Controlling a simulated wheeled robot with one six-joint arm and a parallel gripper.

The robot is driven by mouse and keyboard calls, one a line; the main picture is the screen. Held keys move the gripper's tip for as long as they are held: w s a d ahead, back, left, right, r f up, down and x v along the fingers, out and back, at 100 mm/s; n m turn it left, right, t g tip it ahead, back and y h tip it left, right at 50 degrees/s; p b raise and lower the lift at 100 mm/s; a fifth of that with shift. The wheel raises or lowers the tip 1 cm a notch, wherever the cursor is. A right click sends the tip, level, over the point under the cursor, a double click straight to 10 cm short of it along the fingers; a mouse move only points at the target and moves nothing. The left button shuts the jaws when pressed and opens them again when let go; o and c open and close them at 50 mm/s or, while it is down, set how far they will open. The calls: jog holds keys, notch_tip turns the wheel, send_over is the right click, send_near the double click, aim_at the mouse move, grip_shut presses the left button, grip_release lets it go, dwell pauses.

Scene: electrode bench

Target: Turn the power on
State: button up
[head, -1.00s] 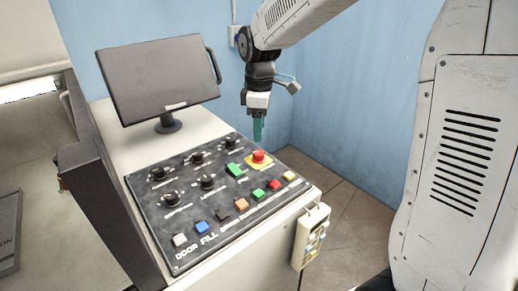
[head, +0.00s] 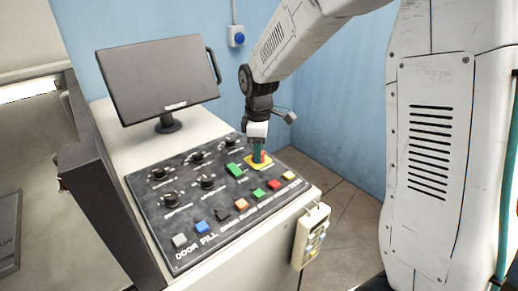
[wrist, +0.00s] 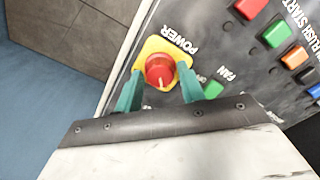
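The power control is a red round knob (wrist: 159,70) on a yellow square plate (wrist: 178,47), with the word POWER printed beside it in the wrist view. In the head view the yellow plate (head: 260,166) shows at the right back of the black control panel (head: 222,190), with the knob mostly hidden by my fingers. My gripper (head: 258,159) points down over the knob. In the wrist view my gripper (wrist: 161,71) has its two teal fingers apart, one on either side of the knob. A gap seems to show between fingers and knob; I cannot tell about contact.
A green button (head: 234,169) labelled FAN in the wrist view is close to the knob. Several black dials and coloured buttons cover the panel. A monitor (head: 160,80) stands behind at left. A hand pendant (head: 311,236) hangs on the bench's right side.

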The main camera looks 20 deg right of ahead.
jog(key=c, duration=0.5)
jog(key=shift+c, duration=0.2)
jog(key=shift+m, duration=0.3)
jog(key=m, duration=0.3)
jog(key=shift+m, duration=0.3)
jog(key=m, duration=0.3)
jog(key=shift+m, duration=0.3)
jog(key=m, duration=0.4)
jog(key=shift+r+m, duration=0.1)
jog(key=shift+m, duration=2)
jog(key=shift+w, duration=0.1)
